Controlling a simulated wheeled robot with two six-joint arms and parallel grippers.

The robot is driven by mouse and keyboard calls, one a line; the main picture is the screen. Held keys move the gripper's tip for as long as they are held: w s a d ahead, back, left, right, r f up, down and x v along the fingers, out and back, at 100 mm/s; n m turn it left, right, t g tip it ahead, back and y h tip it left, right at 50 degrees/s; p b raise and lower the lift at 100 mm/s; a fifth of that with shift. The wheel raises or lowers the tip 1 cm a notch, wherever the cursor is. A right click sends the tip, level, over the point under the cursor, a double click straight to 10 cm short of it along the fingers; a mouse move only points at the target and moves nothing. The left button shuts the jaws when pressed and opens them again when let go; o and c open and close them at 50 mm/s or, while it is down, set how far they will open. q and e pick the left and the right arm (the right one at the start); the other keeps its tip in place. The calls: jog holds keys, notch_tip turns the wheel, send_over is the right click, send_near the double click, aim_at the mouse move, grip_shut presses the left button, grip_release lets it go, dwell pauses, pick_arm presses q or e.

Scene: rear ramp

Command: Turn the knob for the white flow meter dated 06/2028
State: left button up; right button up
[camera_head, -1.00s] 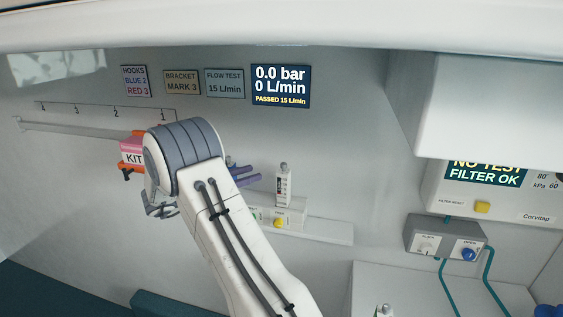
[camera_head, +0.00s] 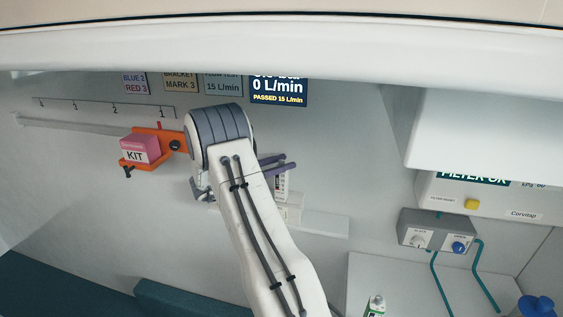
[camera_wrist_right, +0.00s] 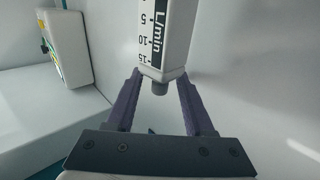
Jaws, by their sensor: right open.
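A white flow meter (camera_head: 281,186) with a dark scale stands upright on the wall, partly hidden by my right arm. In the right wrist view the flow meter (camera_wrist_right: 164,35) shows L/min and the marks 5, 10 and 15, with a small grey stub (camera_wrist_right: 159,88) at its lower end. No date is readable. My right gripper (camera_head: 290,163) has purple fingers at the meter. In the wrist view the open right gripper (camera_wrist_right: 160,78) has one finger on each side of the meter's lower end, with gaps. The knob's markings cannot be seen. My left gripper is out of view.
An orange bracket (camera_head: 174,140) holds a pink and white KIT box (camera_head: 140,148) left of my arm. A grey box with two knobs (camera_head: 438,236) and teal hoses is at the right. A white overhead edge (camera_head: 300,50) crosses the top and covers part of the wall display (camera_head: 279,92).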

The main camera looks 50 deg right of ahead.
grip_shut()
